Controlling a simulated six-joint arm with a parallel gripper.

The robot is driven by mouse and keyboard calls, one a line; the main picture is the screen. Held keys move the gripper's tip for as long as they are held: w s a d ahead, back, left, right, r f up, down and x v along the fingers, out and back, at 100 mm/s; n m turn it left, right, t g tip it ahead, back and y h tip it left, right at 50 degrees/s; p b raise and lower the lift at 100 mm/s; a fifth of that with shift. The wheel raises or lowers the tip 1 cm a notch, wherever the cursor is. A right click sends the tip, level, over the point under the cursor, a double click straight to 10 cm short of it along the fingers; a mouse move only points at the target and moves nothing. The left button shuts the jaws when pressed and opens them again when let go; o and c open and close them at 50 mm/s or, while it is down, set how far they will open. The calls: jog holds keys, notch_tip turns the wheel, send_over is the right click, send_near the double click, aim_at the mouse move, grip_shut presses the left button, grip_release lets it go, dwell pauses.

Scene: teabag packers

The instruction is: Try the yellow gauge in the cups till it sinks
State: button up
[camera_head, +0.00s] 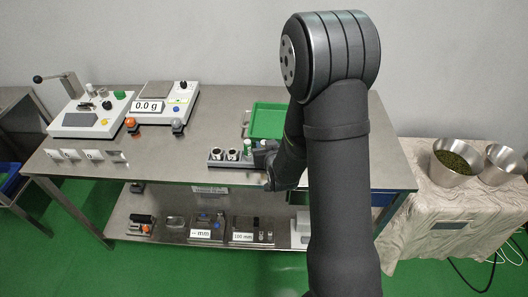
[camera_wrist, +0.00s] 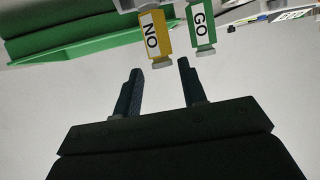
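In the wrist view, the yellow gauge (camera_wrist: 153,36), marked NO, stands just beyond my fingertips. A green gauge (camera_wrist: 202,30), marked GO, is beside it to the right. My gripper (camera_wrist: 160,68) is open, with nothing between its fingers. In the head view, two small round cups, a left one (camera_head: 216,154) and a right one (camera_head: 232,154), sit in a dark rack (camera_head: 224,164) near the table's front edge. My gripper in the head view is at the rack's right end, largely hidden by my arm; the yellow gauge cannot be made out there.
A green tray (camera_head: 268,118) lies behind the rack, partly behind my arm. A scale (camera_head: 165,104) reading 0.0 g and another device (camera_head: 86,118) stand at the table's back left. The table's middle is clear. Metal bowls (camera_head: 455,168) are on a side table at right.

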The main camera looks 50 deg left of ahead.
aim_at(263, 141)
jog(key=shift+s+f+x, duration=0.1)
jog(key=shift+f+x, duration=0.05)
jog(key=shift+x, duration=1.2)
jog(key=shift+s+f+x, duration=0.1)
jog(key=shift+f+x, duration=0.05)
jog(key=shift+x, duration=1.2)
jog(key=c, duration=0.8)
jog(key=shift+r, duration=0.1)
